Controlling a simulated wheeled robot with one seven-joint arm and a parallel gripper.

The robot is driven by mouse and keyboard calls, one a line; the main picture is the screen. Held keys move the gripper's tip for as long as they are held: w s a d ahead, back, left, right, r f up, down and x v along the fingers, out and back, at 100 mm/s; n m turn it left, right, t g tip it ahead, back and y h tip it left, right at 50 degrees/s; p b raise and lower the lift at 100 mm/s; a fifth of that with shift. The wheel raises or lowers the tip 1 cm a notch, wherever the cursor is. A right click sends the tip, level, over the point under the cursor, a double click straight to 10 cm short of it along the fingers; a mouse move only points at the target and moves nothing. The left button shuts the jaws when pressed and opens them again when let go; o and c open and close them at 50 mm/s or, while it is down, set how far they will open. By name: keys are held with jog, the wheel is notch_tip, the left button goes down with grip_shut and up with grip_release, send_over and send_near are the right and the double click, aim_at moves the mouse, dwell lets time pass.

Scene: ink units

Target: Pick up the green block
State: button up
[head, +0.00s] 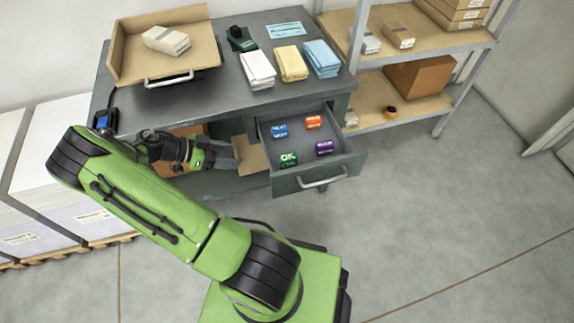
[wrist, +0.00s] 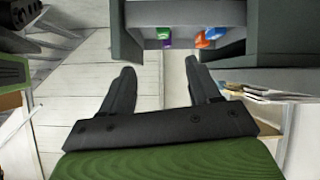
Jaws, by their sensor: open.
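The green block (head: 288,159) lies in the open drawer (head: 345,168), near its front left corner, with white letters on it. It also shows in the wrist view (wrist: 164,33) at the drawer, partly hidden. My gripper (head: 238,157) is open and empty, to the left of the drawer and outside it. Its two fingers (wrist: 160,78) point toward the drawer in the wrist view, apart from the block.
The drawer also holds a blue block (head: 280,131), an orange block (head: 313,122) and a purple block (head: 324,148). The drawer handle (head: 321,182) sticks out in front. Paper stacks (head: 291,63) lie on the desk above. The floor in front is clear.

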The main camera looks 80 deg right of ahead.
aim_at(285, 157)
jog(key=s+d+f+b, duration=0.1)
jog(key=s+d+f, duration=0.2)
jog(key=s, duration=0.2)
jog(key=s+d+f+m+g, duration=0.1)
jog(key=s+d+f, duration=0.2)
jog(key=s, duration=0.2)
jog(key=s+d+f+m+b, duration=0.1)
jog(key=s+d+f, duration=0.2)
jog(key=s, duration=0.2)
jog(key=shift+d+f+g+h+b, duration=0.2)
jog(key=shift+d+g+h+b, duration=0.1)
jog(key=shift+g+h, duration=0.1)
jog(key=shift+w+r, duration=0.1)
jog(key=c, duration=1.1)
